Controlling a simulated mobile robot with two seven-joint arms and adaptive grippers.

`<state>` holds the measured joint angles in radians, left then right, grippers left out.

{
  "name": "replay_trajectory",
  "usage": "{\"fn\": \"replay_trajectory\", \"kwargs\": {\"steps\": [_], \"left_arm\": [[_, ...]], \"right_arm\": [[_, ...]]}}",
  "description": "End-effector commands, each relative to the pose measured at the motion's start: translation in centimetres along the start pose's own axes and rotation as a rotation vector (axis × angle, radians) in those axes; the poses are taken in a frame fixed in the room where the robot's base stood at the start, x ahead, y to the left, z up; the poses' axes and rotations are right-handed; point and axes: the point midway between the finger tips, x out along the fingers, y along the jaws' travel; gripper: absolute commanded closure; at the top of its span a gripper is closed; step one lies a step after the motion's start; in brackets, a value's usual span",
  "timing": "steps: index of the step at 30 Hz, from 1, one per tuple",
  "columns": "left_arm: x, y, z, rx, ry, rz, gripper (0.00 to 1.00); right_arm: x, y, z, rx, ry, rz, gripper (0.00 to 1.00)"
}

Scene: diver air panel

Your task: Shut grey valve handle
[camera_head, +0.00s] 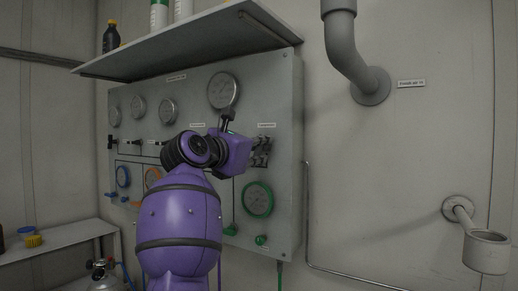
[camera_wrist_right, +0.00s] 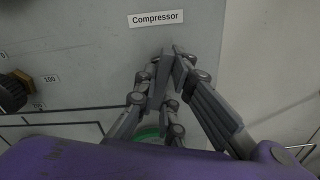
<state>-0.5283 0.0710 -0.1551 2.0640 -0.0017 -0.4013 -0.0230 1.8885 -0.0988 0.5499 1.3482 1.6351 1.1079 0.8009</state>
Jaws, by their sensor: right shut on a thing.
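The grey valve handle is on the panel under the "Compressor" label (camera_wrist_right: 156,17) and is mostly hidden by my fingers, so its angle cannot be made out. My right gripper (camera_head: 261,151) is at the right part of the panel, above the green-rimmed gauge (camera_head: 257,199). In the wrist view my right gripper (camera_wrist_right: 170,75) has its fingers close together just below the label, closed around the handle. My left gripper is not in view.
The grey panel (camera_head: 290,110) carries several gauges, including a large one (camera_head: 222,91). A shelf (camera_head: 190,45) with bottles juts out above. A black knob (camera_wrist_right: 12,93) sits left of my fingers. A pipe (camera_head: 345,50) and cup-shaped holder (camera_head: 486,252) are on the right wall.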

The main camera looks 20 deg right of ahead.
Motion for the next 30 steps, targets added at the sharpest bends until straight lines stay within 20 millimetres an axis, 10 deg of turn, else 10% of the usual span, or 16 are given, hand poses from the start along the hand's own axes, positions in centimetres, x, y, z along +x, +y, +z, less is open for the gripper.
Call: {"fn": "replay_trajectory", "kwargs": {"steps": [30], "left_arm": [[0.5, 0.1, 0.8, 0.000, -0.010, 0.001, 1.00]], "right_arm": [[0.0, 0.3, 0.1, 0.941, 0.000, 0.002, 1.00]]}}
